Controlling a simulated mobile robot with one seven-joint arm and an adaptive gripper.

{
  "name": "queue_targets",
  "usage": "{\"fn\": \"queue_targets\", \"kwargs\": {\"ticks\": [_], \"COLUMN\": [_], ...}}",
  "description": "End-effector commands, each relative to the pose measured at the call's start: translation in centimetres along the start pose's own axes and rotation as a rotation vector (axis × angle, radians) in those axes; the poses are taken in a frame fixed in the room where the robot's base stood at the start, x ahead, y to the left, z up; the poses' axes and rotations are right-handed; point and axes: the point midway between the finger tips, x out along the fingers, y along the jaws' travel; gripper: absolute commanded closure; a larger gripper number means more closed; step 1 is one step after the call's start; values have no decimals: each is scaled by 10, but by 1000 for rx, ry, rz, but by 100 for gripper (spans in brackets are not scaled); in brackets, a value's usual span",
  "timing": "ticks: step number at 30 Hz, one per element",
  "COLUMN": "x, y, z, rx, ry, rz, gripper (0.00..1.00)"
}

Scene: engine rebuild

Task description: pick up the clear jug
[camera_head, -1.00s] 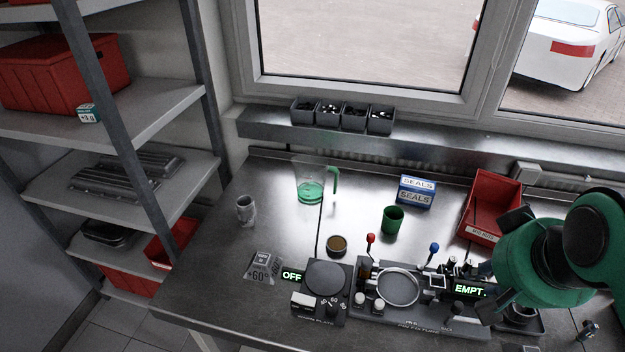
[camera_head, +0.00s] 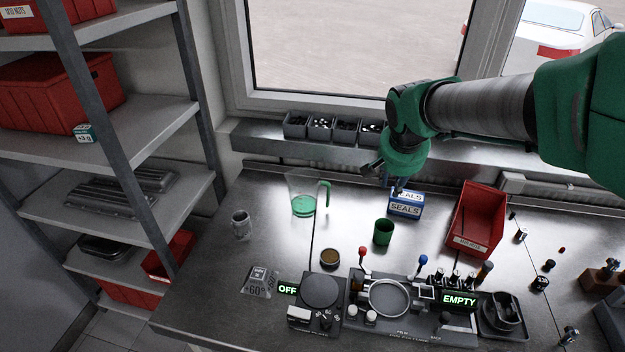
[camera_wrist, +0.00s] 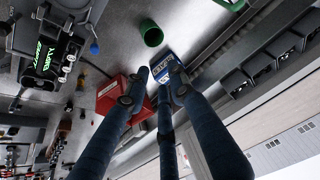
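The clear jug (camera_head: 303,203) stands upright on the metal bench, left of the blue seals box. It has a green handle on its right side and green liquid or tint low inside. In the wrist view only part of its green handle (camera_wrist: 234,4) shows at the top edge. My gripper (camera_head: 385,178) is above the bench, right of the jug and close to the seals box (camera_head: 405,205), apart from the jug. In the wrist view the fingers (camera_wrist: 158,82) are spread with nothing held between them.
A green cup (camera_head: 383,232) stands in front of the seals box, and a red bin (camera_head: 478,225) is to its right. A grey cup (camera_head: 241,224) is left of the jug. A brown-topped round tin (camera_head: 330,258) lies nearer. Small bins (camera_head: 345,130) line the sill behind.

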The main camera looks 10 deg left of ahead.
Motion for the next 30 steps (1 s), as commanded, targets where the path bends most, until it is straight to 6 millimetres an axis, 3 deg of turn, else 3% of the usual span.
{"fn": "queue_targets", "kwargs": {"ticks": [9, 18, 24, 30], "x": [73, 146, 176, 184], "y": [-85, -162, -191, -198], "z": [-37, -45, -43, -42], "rx": [17, 33, 41, 43], "ry": [-14, -21, -22, -22], "rz": [5, 6, 5, 4], "gripper": [76, 76, 76, 76]}}
